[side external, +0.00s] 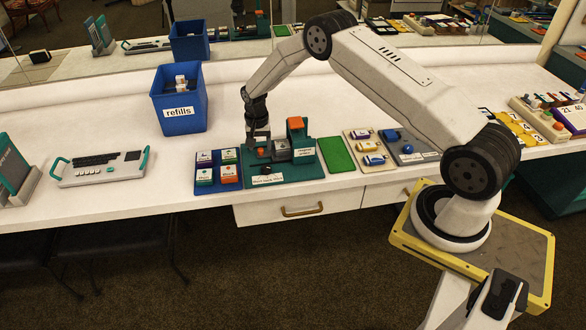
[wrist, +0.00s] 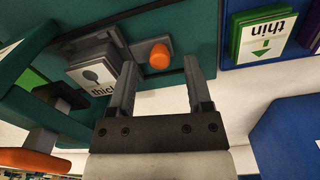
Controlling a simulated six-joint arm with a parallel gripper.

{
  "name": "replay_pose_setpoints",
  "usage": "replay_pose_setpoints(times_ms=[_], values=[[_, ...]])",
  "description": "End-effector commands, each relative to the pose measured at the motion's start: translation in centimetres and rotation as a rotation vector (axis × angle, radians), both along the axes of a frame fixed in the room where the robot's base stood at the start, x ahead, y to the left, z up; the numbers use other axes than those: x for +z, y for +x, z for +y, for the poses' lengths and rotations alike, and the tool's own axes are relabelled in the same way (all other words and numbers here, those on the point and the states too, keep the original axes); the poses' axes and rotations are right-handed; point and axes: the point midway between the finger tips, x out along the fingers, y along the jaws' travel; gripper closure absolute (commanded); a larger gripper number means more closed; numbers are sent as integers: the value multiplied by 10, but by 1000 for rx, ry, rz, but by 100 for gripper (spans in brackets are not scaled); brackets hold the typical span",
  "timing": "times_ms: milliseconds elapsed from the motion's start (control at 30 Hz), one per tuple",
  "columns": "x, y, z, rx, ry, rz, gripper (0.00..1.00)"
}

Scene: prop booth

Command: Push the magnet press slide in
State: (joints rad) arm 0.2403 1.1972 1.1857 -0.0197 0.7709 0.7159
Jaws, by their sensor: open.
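The magnet press (side external: 300,172) stands on a teal base near the bench's front edge, with an orange-topped teal post (side external: 296,124) at its back right. In the wrist view, a small orange knob (wrist: 159,58) sits on a grey slide piece (wrist: 146,47) beside a grey block (wrist: 95,75) marked with a label reading "thick". My gripper (side external: 258,138) points down at the left part of the press. In the wrist view, my gripper (wrist: 161,66) is open, its fingers on either side of the knob in the picture. Whether they touch it I cannot tell.
A blue tray of labelled blocks (side external: 217,184) is close on the left; its "thin" block (wrist: 266,32) shows in the wrist view. A blue refills bin (side external: 180,100) stands behind. A green mat (side external: 337,155) and trays of small parts (side external: 370,148) lie right.

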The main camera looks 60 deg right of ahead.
Motion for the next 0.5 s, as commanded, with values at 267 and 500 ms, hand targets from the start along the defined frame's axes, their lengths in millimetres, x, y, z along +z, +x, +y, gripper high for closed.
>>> replay_pose_setpoints(times_ms=[267,500], values=[[-14,0,0,0,0,-1,36],[-14,0,0,0,0,-1,36]])
